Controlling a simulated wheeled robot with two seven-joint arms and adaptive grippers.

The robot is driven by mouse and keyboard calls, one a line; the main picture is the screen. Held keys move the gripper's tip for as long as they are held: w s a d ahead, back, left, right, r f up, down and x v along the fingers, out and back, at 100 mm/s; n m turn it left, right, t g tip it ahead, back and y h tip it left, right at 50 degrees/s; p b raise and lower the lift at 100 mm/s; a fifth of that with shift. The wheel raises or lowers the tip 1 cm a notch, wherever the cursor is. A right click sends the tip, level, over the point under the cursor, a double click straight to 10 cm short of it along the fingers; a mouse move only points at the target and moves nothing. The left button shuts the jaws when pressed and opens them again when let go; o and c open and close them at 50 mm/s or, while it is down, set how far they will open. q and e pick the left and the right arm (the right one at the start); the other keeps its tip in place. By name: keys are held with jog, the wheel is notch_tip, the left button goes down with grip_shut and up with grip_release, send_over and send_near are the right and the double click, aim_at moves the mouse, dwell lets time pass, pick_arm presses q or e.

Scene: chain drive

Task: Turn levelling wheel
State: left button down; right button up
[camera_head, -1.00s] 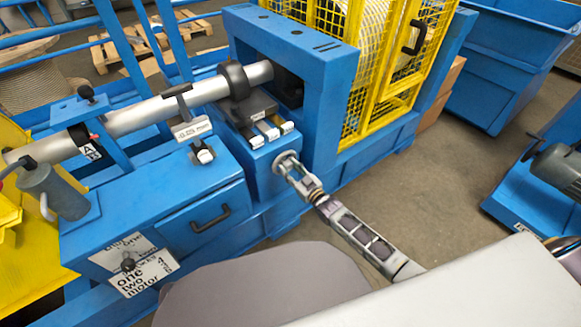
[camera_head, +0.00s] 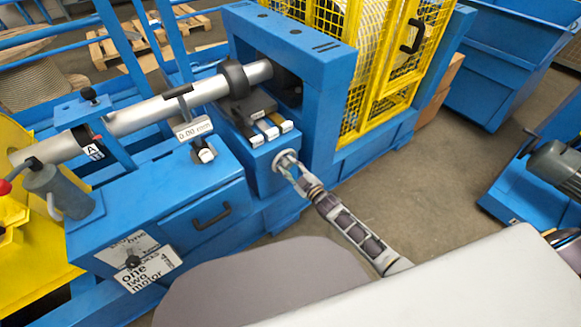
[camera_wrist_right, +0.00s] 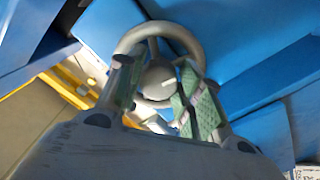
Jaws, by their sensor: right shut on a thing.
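The levelling wheel (camera_head: 285,160) is a small grey handwheel on the front face of the blue machine block. In the right wrist view the wheel's rim (camera_wrist_right: 190,38) and spoked hub fill the space between my fingers. My right gripper (camera_head: 291,169) is at the wheel, its two green-padded fingers (camera_wrist_right: 160,92) shut on it from both sides. The gauge display (camera_head: 194,129) above the block reads what looks like 0.00 mm. The shaft (camera_head: 150,112) passes through a black bearing (camera_head: 238,79). My left gripper is not in view.
A yellow mesh guard (camera_head: 385,60) stands behind the blue frame. A drawer handle (camera_head: 211,217) sticks out left of the wheel. A blue bin (camera_head: 500,60) and a motor (camera_head: 558,166) are at the right. The floor between them is clear.

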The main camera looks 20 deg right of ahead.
jog(key=shift+f, duration=0.15)
jog(key=o, duration=1)
jog(key=shift+o, duration=0.2)
jog(key=shift+s, duration=0.15)
jog(key=v, duration=1.1)
jog(key=shift+s+d, duration=0.15)
jog(key=shift+s, duration=0.2)
dwell(0.3)
